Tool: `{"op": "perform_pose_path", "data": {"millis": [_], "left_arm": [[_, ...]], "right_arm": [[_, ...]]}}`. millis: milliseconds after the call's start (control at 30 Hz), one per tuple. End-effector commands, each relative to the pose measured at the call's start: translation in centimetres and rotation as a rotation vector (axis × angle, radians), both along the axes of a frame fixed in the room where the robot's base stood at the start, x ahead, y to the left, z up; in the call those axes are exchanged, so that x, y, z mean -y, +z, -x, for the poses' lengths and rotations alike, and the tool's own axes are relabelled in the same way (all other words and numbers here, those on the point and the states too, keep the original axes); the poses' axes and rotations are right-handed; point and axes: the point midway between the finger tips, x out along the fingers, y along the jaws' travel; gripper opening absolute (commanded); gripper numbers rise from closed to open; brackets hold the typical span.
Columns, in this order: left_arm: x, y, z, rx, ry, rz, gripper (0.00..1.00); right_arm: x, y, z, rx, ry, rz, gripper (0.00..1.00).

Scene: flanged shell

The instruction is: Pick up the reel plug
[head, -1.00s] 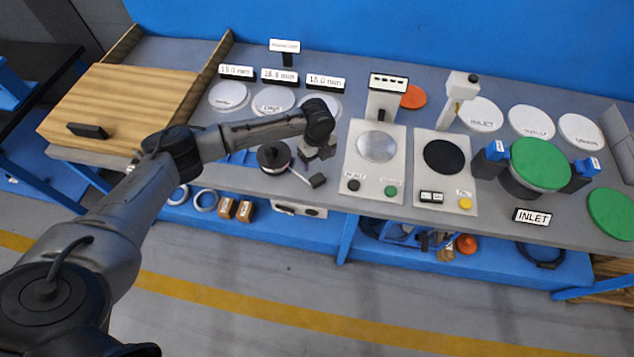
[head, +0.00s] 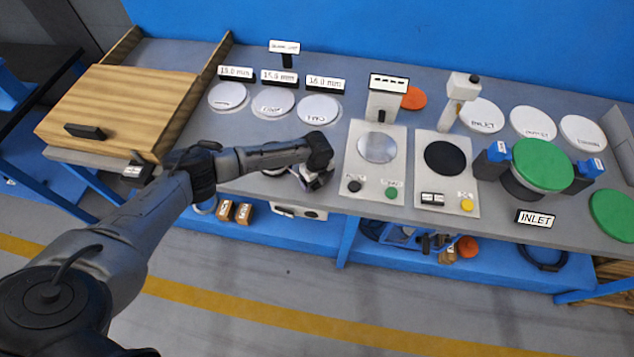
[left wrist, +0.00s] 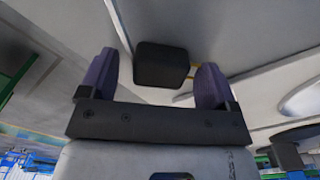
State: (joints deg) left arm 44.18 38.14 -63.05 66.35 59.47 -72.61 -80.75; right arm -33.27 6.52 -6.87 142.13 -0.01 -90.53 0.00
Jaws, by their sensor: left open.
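The reel plug, a small black block (left wrist: 162,65), shows in the left wrist view between the two purple fingers of my left gripper (left wrist: 156,84). The fingers stand apart, with a gap visible on each side of the block. In the head view my left gripper (head: 316,182) is low over the front edge of the bench, left of the light panel with the silver disc, and it hides the plug. The reel is mostly hidden behind my left arm; only a pale rim (head: 275,173) shows below it. My right gripper is not in view.
Two light panels (head: 373,175) (head: 446,175) with buttons stand right of the gripper on the grey bench. White discs (head: 272,102) with size signs lie behind. A green-topped fixture (head: 541,164) is further right, a wooden board (head: 120,105) far left.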

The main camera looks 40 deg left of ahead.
Motion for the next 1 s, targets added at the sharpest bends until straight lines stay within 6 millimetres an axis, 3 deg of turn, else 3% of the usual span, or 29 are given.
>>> {"op": "perform_pose_path", "data": {"millis": [333, 900, 1000], "left_arm": [[0.00, -0.64, 0.01, 0.000, -0.001, 0.000, 0.83], [0.00, -0.60, 0.01, 0.000, -0.001, 0.000, 0.30], [0.00, -0.59, 0.00, 0.000, 0.000, 0.000, 0.29]], "right_arm": [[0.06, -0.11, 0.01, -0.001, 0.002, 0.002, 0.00], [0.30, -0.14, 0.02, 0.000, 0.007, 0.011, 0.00], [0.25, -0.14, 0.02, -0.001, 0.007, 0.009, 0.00]]}}
